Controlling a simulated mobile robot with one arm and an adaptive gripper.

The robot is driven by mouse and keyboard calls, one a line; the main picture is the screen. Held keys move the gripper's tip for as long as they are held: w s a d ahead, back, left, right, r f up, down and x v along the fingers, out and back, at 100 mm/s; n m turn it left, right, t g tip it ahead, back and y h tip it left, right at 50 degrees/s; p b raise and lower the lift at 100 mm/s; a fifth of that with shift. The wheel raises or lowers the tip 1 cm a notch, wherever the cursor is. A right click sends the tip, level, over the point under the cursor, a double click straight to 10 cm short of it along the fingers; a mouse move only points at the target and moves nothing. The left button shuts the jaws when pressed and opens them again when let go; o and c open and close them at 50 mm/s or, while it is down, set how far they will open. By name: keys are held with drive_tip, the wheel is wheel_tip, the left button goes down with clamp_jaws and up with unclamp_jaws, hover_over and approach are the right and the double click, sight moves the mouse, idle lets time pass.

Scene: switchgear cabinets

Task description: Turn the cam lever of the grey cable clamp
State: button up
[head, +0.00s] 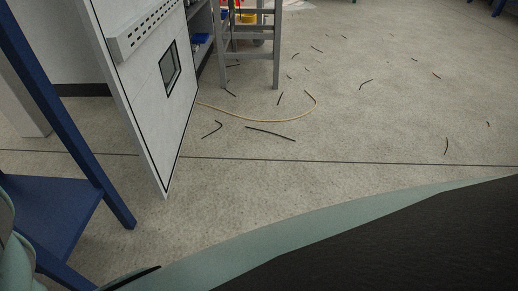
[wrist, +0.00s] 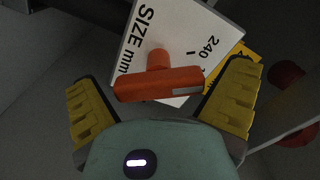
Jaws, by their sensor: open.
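An orange-red T-shaped lever (wrist: 160,84) shows in the wrist view, with a stem and a wide crossbar. It stands in front of a white plate (wrist: 190,30) printed "SIZE mm" and "240" with a tick mark. My gripper (wrist: 163,77) is open, its yellow-padded fingers to the left and right of the crossbar. I see a gap on both sides, with no clear contact. The grey clamp body cannot be told apart from the dim grey surfaces behind. The head view shows neither the lever nor the gripper.
A yellow label (wrist: 242,56) and a dark red round part (wrist: 288,74) are at the right in the wrist view. In the head view, a white cabinet door (head: 150,90) stands open beside a blue frame (head: 70,110). Cable scraps (head: 270,133) lie on the open floor.

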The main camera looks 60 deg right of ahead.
drive_tip(key=shift+w, duration=0.1)
drive_tip(key=c, duration=1)
drive_tip(key=shift+r, duration=0.1)
drive_tip(key=shift+c, duration=0.2)
drive_tip(key=shift+w+r+n+p, duration=0.15)
drive_tip(key=shift+n+p, duration=0.2)
drive_tip(key=shift+n, duration=0.25)
drive_tip(key=n+p, duration=0.1)
drive_tip(key=n, duration=0.2)
drive_tip(key=shift+s+a+n, duration=0.1)
drive_tip(key=shift+s+n, duration=0.05)
drive_tip(key=shift+n, duration=0.75)
drive_tip(key=shift+s+a+n, duration=0.1)
drive_tip(key=shift+n, duration=0.8)
drive_tip(key=o, duration=1.1)
